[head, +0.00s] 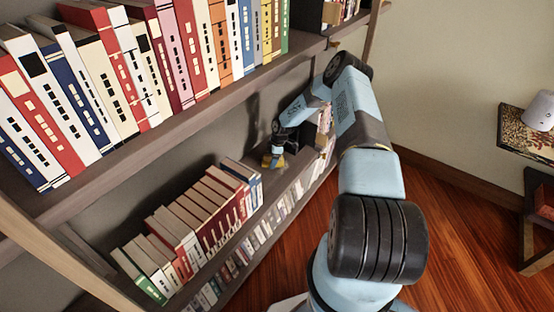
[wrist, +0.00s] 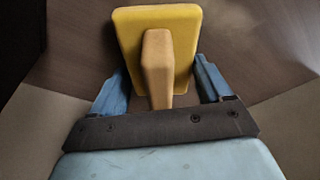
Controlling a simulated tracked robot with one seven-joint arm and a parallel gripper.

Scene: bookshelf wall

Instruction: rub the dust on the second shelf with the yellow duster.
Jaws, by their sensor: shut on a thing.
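My gripper (head: 277,152) is shut on the yellow duster (head: 273,162), reaching into the gap to the right of the lower row of books. In the wrist view the duster (wrist: 187,22) shows a flat yellow pad and a tan handle between my two blue fingers (wrist: 160,80). The pad faces a brown surface and is on or close to it; contact is not clear. In the head view the duster is at the lower shelf board (head: 291,169), below the shelf of large books. No dust can be made out in either view.
Red and white books (head: 195,215) stand left of the gripper on the same shelf. More books (head: 325,130) stand to its right, partly behind my arm. The upper shelf (head: 175,130) with its large books hangs above. A side table (head: 525,140) stands at the far right.

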